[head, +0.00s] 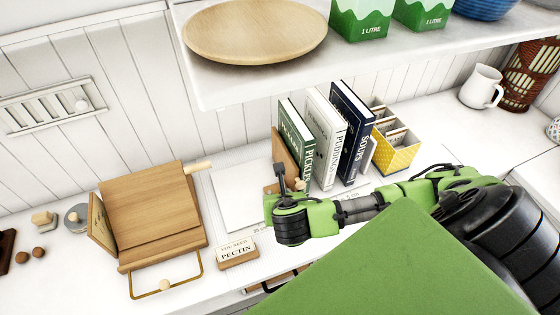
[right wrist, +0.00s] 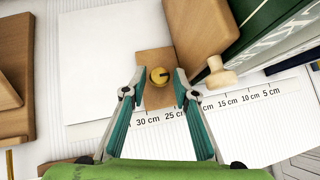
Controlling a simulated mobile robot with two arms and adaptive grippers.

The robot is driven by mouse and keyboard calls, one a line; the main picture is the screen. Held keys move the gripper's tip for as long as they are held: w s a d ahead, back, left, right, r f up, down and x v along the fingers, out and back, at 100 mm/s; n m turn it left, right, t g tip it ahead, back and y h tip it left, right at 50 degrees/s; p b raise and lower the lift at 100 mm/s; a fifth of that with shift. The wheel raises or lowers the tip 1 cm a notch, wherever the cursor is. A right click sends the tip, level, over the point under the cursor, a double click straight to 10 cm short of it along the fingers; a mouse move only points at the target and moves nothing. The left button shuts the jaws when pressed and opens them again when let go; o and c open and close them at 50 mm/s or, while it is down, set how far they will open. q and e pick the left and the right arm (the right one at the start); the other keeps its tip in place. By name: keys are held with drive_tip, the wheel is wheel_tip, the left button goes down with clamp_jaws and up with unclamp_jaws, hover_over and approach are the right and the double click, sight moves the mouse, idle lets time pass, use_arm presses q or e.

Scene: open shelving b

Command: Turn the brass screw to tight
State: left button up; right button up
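The brass screw (right wrist: 159,76) shows in the right wrist view as a small round head with a dark mark on its right half. It sits on a flat wooden block (right wrist: 156,97). My right gripper (right wrist: 160,74) is open, with one fingertip on each side of the screw head and a visible gap on both sides. I cannot tell how far above the block the fingertips are. In the head view my right gripper (head: 280,180) is left of the books, and it hides the screw. My left gripper is not in view.
A wooden bookend (head: 285,158) with a peg (right wrist: 220,76) stands close right of the gripper, against several books (head: 325,138). A printed ruler (right wrist: 205,107) runs along the counter. A wooden box (head: 152,213) and a PECTIN sign (head: 237,253) stand left. A shelf (head: 250,82) overhangs behind.

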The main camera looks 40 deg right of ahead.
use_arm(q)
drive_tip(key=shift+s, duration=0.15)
use_arm(e)
clamp_jaws()
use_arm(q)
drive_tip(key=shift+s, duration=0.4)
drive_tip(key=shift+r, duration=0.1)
use_arm(e)
drive_tip(key=shift+a+r, duration=0.1)
